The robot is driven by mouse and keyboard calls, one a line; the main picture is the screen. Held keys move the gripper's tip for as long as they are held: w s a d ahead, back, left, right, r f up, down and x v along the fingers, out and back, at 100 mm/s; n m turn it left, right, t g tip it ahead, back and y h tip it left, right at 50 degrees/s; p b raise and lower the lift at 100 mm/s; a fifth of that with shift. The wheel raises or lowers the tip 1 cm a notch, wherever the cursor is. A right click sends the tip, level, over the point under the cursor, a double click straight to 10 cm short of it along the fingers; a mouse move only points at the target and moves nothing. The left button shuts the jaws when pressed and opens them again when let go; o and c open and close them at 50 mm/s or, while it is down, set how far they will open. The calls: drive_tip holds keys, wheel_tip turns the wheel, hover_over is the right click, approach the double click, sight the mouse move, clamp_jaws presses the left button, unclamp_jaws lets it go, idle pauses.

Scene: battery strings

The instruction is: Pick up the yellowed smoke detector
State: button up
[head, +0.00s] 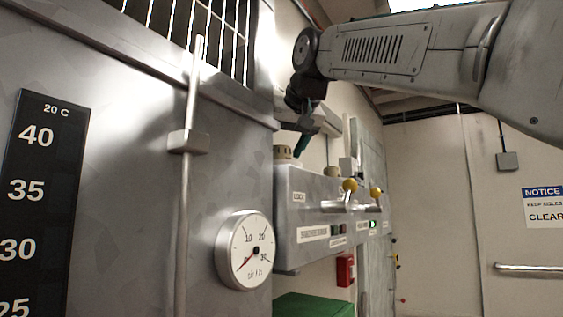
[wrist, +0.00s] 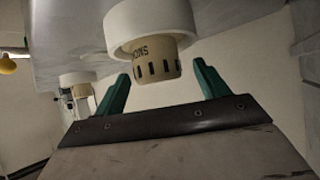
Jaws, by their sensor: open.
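A yellowed cream smoke detector (wrist: 156,66) with dark slots and printed lettering sits in a white round base (wrist: 150,22) in the wrist view. My gripper (wrist: 162,70) is open, with one green finger on each side of the detector's lower end; I see gaps on both sides, and it is not gripped. In the head view, my gripper (head: 303,143) is just above a beige detector (head: 283,153) on top of the grey box. A second, similar cream detector (wrist: 82,90) with a white base is farther left in the wrist view.
The grey box (head: 312,215) carries yellow-knobbed levers (head: 350,186). A metal cabinet with a gauge (head: 245,250) and an upright rod (head: 186,200) stands close at left. A red box (head: 345,270) and a green surface (head: 312,305) are below. Open room lies at right.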

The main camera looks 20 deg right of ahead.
drive_tip(key=shift+x, duration=0.8)
drive_tip(key=c, duration=1.1)
drive_tip(key=shift+r, duration=0.1)
